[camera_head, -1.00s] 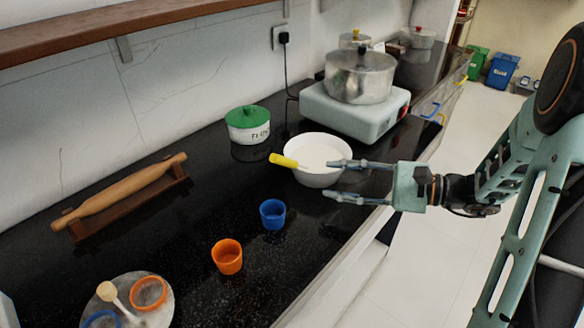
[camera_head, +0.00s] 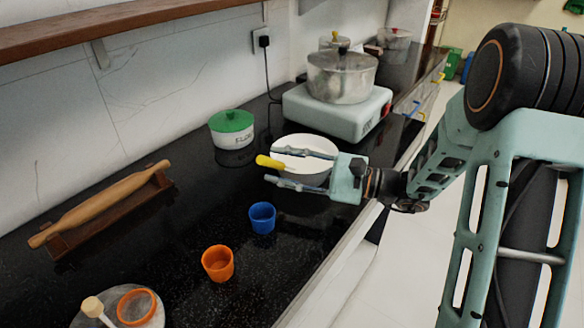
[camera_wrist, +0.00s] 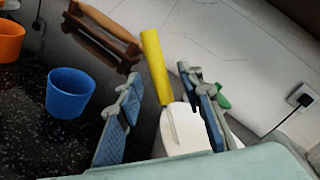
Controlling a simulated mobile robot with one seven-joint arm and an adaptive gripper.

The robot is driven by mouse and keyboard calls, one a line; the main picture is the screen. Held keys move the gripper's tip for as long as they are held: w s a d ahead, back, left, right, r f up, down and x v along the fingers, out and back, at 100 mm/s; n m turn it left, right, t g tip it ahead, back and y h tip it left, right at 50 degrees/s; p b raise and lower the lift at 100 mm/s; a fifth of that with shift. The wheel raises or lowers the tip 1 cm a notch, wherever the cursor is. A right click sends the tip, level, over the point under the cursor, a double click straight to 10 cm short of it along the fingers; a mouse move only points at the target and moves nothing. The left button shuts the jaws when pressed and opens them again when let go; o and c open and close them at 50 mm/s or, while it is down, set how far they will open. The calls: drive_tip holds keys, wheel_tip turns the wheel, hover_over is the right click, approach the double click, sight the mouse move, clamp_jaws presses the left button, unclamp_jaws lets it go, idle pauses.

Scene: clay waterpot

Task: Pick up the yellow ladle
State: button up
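The yellow ladle (camera_head: 271,162) leans in a white bowl (camera_head: 318,142), its handle sticking out over the left rim. Its yellow handle (camera_wrist: 155,65) stands upright in the wrist view, above a white shape whose details I cannot make out. My gripper (camera_head: 272,166) is open over the bowl, with one finger on each side of the handle in the picture. In the wrist view, my gripper (camera_wrist: 160,80) shows its fingers apart with the handle between them. I see gaps on both sides there. The ladle's lower end is hidden.
A blue cup (camera_head: 262,217) and an orange cup (camera_head: 218,263) stand nearer on the black counter. A green-lidded container (camera_head: 232,130) stands behind left of the bowl. A stove (camera_head: 340,112) with a metal pot (camera_head: 341,78) is behind it. A rolling pin (camera_head: 100,203) lies left.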

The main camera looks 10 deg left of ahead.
drive_tip(key=shift+w+a, duration=0.15)
drive_tip(key=shift+a, duration=0.6)
drive_tip(key=shift+c, duration=0.6)
clamp_jaws()
drive_tip(key=shift+r, duration=0.15)
